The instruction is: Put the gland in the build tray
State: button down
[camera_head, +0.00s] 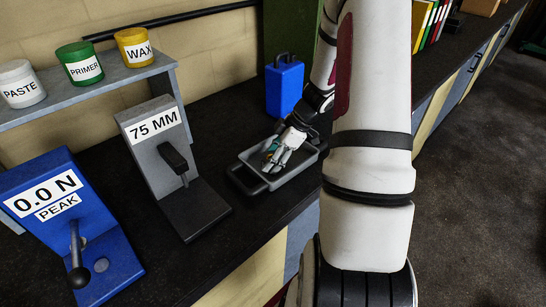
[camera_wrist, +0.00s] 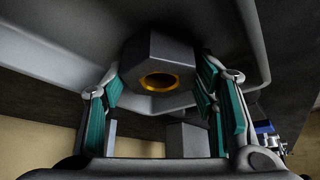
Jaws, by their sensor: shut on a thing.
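The gland (camera_wrist: 158,52) is a grey hexagonal piece with a brass-coloured ring in its hole. In the wrist view it sits between the teal-padded fingers of my gripper (camera_wrist: 160,78), which is shut on it. In the head view my gripper (camera_head: 275,158) points down inside the outline of the grey build tray (camera_head: 296,174), and the gland is hard to make out there. The tray's floor and pale rim (camera_wrist: 258,50) show behind the gland in the wrist view. I cannot tell whether the gland touches the tray floor.
A blue case (camera_head: 284,88) stands behind the tray. The 75 MM gauge (camera_head: 160,150) and the blue peak gauge (camera_head: 70,225) stand to the left. Paste, primer (camera_head: 80,64) and wax pots sit on a shelf (camera_head: 100,88). Dark bench top lies between gauge and tray.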

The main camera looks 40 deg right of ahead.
jog(key=shift+f, duration=0.15)
jog(key=c, duration=0.6)
grip_release()
jog(key=shift+c, duration=0.2)
